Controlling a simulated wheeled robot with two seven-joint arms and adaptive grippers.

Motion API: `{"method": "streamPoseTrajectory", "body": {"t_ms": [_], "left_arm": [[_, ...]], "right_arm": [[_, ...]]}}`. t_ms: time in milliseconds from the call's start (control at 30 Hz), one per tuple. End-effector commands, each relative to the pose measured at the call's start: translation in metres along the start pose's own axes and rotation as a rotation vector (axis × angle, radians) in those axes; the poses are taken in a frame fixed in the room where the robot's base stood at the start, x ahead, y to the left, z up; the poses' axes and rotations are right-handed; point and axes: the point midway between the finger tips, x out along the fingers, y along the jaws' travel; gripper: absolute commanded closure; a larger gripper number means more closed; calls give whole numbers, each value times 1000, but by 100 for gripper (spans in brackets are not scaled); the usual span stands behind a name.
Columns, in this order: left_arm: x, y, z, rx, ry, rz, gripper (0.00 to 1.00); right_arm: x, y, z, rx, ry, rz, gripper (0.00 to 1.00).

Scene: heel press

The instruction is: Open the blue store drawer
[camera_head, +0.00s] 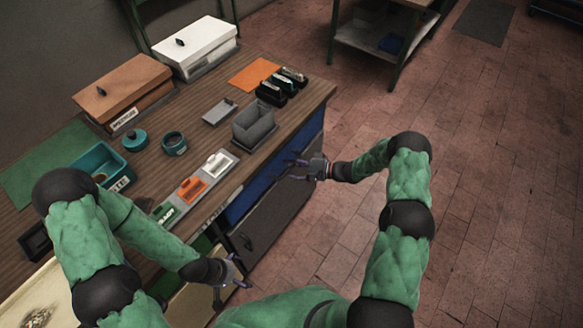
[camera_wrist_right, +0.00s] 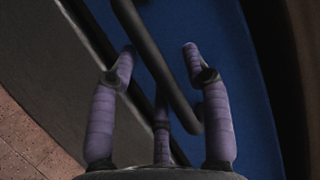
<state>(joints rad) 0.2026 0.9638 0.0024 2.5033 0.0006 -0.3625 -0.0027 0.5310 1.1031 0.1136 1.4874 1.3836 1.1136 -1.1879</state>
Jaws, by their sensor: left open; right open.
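The blue store drawer (camera_head: 262,184) is set under the front edge of the wooden bench, and its front looks roughly flush. Its blue face (camera_wrist_right: 245,90) fills much of the right wrist view. A dark bar handle (camera_wrist_right: 150,55) crosses that face. My right gripper (camera_head: 290,170) is open in front of the drawer. In the right wrist view its purple fingers (camera_wrist_right: 158,50) stand on either side of the handle, with the bar between them; I cannot tell whether they touch it. My left gripper (camera_head: 236,272) is open and empty, low near the bench's front left.
A dark grey front (camera_head: 270,212) lies below the blue drawer. The bench top holds a grey bin (camera_head: 254,125), black staplers (camera_head: 271,93), an orange box (camera_head: 124,92), a white box (camera_head: 195,47) and a teal tray (camera_head: 100,165). The tiled floor (camera_head: 480,210) to the right is clear.

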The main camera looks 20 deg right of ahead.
Motion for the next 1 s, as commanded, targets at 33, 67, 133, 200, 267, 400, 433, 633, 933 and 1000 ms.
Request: {"method": "streamPoseTrajectory", "body": {"t_ms": [33, 67, 133, 200, 267, 400, 433, 633, 933, 1000], "left_arm": [[0, 0, 0, 0, 0, 0, 1], [0, 0, 0, 0, 0, 0, 1], [0, 0, 0, 0, 0, 0, 1], [0, 0, 0, 0, 0, 0, 1], [0, 0, 0, 0, 0, 0, 1], [0, 0, 0, 0, 0, 0, 1], [0, 0, 0, 0, 0, 0, 1], [0, 0, 0, 0, 0, 0, 1], [-4, 1, 0, 0, 0, 0, 1], [-5, 2, 0, 0, 0, 0, 1]], "right_arm": [[0, 0, 0, 0, 0, 0, 51], [0, 0, 0, 0, 0, 0, 51], [0, 0, 0, 0, 0, 0, 51], [0, 0, 0, 0, 0, 0, 66], [0, 0, 0, 0, 0, 0, 82], [0, 0, 0, 0, 0, 0, 100], [0, 0, 0, 0, 0, 0, 100], [-4, 1, 1, 2, 1, 0, 100], [-43, 9, 16, 5, 5, 1, 100], [-59, 13, 23, 4, 5, 1, 100]]}}
